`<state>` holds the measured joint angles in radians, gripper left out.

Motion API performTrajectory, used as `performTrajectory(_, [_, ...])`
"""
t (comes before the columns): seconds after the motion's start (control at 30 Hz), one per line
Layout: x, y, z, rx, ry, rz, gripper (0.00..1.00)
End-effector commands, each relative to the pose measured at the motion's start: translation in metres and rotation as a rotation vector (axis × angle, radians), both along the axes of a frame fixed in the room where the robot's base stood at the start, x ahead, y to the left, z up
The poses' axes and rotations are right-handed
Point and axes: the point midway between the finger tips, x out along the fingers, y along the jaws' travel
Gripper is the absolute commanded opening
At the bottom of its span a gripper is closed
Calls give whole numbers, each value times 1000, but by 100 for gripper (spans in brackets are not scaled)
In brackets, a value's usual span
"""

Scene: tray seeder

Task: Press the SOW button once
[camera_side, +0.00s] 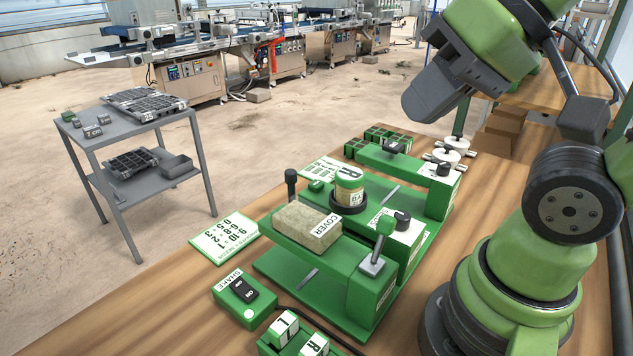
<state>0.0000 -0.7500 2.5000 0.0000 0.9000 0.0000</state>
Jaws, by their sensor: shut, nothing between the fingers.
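My gripper (417,111) is in the upper right of the side view, its grey fingers shut and pointing down to the left. It is empty and in the air above the back of the green machine. I cannot read a SOW label anywhere. The green seeder (325,257) stands on the wooden table with a block marked COVER on its front arm. A black round knob or button (402,221) sits on a white box at the middle station, its label partly hidden. Another dark cap (443,169) is on the rear station. My gripper touches none of them.
A green SHAKE box (244,302) with a black switch stands at the front left, near blocks marked L (284,327) and R (314,344). White knobbed pots (456,146) stand behind. A number card (224,237) lies left.

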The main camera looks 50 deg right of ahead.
Motion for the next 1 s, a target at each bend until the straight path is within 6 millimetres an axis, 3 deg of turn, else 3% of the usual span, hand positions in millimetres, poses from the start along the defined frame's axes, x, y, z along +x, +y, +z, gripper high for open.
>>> performTrajectory(0.37, [1, 0, 0, 1, 2, 2, 0])
performTrajectory(0.53, [15, 3, 0, 13, 35, 40, 0])
performTrajectory(0.77, [65, 2, -7, 72, 81, 150, 0])
performTrajectory(1.0, [128, -21, -30, 140, 45, 224, 0])
